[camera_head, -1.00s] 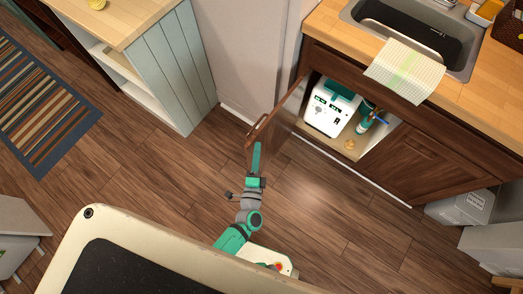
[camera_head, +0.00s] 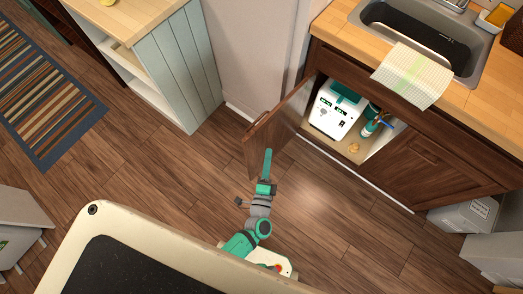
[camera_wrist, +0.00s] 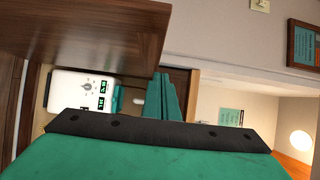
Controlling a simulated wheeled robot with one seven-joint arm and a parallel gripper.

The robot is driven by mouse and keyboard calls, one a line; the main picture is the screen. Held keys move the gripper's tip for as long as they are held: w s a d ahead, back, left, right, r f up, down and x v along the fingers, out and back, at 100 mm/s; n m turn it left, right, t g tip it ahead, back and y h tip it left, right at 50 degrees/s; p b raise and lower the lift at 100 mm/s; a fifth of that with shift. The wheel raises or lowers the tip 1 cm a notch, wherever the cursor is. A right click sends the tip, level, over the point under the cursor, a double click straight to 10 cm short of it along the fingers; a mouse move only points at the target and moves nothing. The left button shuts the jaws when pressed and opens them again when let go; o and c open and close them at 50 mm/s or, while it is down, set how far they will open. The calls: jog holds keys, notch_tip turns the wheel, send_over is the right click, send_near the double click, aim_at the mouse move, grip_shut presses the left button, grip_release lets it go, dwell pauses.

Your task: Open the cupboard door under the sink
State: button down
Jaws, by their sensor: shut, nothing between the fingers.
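The cupboard door (camera_head: 277,122) under the sink (camera_head: 427,38) stands wide open, swung out from the counter front to the left of the opening. Its brown panel also fills the upper left of the wrist view (camera_wrist: 95,35). My gripper (camera_head: 267,160) is shut and empty, just on the inner side of the door near its free edge; I cannot tell whether it touches the door. In the wrist view its green fingers (camera_wrist: 163,98) are together. Inside the cupboard are a white appliance with dials (camera_head: 332,112) and a green bottle (camera_head: 370,125).
The neighbouring cupboard door (camera_head: 430,165) is closed. A cloth (camera_head: 413,74) hangs over the counter edge. A pale cabinet (camera_head: 180,70) stands at the left, and a grey bin (camera_head: 466,213) at the right. The wooden floor (camera_head: 345,220) before the cupboard is clear.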

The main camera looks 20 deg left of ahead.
jog(key=s+a, duration=0.1)
jog(key=s, duration=0.8)
jog(key=shift+s+a, duration=0.3)
jog(key=shift+s, duration=0.05)
jog(key=s+f+n+g, duration=0.4)
jog(key=s+f+g, duration=0.15)
jog(key=s, duration=0.25)
jog(key=s+d+r+n+g+h, duration=0.1)
jog(key=s+d+r+n+h, duration=0.25)
jog(key=d, duration=0.25)
jog(key=d+r+n+t, duration=0.2)
jog(key=d+r+n, duration=0.1)
jog(key=r, duration=0.7)
jog(key=d+r+n+t, duration=0.2)
jog(key=d+r+n, duration=0.1)
jog(key=r, duration=0.7)
jog(key=shift+w+n, duration=0.3)
jog(key=shift+n, duration=0.55)
jog(key=shift+w+d+h, duration=0.1)
jog(key=shift+d+h, duration=0.05)
jog(key=shift+h, duration=0.2)
